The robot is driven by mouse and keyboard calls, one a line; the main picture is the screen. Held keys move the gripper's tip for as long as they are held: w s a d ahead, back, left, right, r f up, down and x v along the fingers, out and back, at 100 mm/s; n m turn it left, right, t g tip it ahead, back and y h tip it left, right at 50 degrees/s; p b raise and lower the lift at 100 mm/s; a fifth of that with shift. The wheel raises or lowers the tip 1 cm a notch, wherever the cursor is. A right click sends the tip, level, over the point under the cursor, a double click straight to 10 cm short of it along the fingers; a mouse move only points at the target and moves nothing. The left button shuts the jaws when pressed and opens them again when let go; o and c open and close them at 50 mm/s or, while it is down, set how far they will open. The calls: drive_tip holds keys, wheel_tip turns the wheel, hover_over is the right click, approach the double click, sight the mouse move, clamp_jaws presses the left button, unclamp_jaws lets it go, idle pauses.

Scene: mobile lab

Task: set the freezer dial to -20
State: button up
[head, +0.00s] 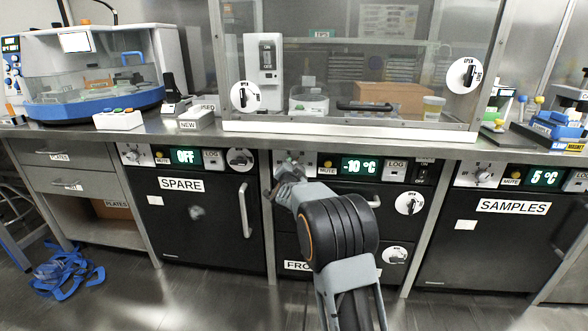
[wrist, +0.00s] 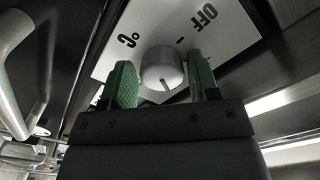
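The freezer dial is a round grey knob (wrist: 162,70) with a pointer mark on a white plate (wrist: 232,30) in the wrist view. The plate shows "OFF" and "°C". My gripper (wrist: 160,60) is open, with one green finger on each side of the knob. I cannot tell whether the fingers touch it. In the head view my gripper (head: 286,172) is at the left end of the middle unit's panel and hides most of the dial. The green display (head: 361,167) beside it reads about -10 °C. The "FRO..." label (head: 297,266) is partly hidden by my arm.
The SPARE unit (head: 185,220) on the left shows OFF, and the SAMPLES unit (head: 490,240) on the right shows 5 °C. A vertical handle (head: 246,210) stands out left of my gripper. A steel counter (head: 330,140) overhangs the panels. Blue straps (head: 66,273) lie on the floor.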

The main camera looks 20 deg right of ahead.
drive_tip(key=shift+o, duration=0.9)
drive_tip(key=shift+s+a, duration=0.1)
drive_tip(key=shift+a, duration=0.05)
drive_tip(key=p+v, duration=0.3)
drive_tip(key=v, duration=1)
drive_tip(key=shift+s, duration=0.3)
drive_tip(key=shift+r+p, duration=0.1)
drive_tip(key=shift+p, duration=0.2)
